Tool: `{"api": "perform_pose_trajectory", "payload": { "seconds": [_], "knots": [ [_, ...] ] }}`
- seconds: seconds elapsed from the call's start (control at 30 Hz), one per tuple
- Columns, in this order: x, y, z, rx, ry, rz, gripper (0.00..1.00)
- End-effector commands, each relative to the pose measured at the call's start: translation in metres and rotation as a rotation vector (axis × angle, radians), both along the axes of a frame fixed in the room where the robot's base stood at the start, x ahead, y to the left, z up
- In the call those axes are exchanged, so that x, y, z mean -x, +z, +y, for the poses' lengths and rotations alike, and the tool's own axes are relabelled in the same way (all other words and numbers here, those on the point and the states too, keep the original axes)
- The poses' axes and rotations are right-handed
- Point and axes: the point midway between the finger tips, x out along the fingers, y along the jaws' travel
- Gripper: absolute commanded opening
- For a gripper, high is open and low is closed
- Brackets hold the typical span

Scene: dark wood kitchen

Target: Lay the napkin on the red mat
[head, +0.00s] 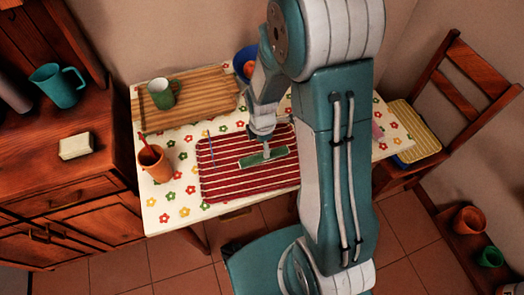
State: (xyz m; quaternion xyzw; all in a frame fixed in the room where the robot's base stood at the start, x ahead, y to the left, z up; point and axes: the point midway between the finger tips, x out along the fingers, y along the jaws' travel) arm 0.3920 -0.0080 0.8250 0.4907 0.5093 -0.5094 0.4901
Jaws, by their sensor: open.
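A flat green strip with a pale edge, which looks like the folded napkin (250,161), lies over the middle of the red striped mat (225,180). The mat is on the flowered table. My gripper (266,152) points down right at the napkin's middle and is open. I cannot tell whether its fingertips touch the napkin. My arm hides the mat's right end and part of the table.
A cutting board (205,90) with a green mug (161,94) is behind the mat. An orange cup (154,163) holding a red stick stands left of it. A blue bowl (241,57) is at the back. A chair (459,95) stands right of the table.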

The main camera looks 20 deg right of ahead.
Motion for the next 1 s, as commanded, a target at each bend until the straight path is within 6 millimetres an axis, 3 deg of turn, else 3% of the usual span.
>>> {"api": "perform_pose_trajectory", "payload": {
  "seconds": [0.3,0.57,0.77,1.0],
  "knots": [
    [-0.003,0.059,0.000,0.000,0.001,-0.004,0.78],
    [-0.002,0.083,0.001,0.001,-0.030,-0.013,0.78],
    [0.013,0.137,0.002,-0.003,-0.302,-0.114,0.78],
    [0.049,0.202,0.004,-0.062,-0.723,-0.245,0.78]
  ]
}}
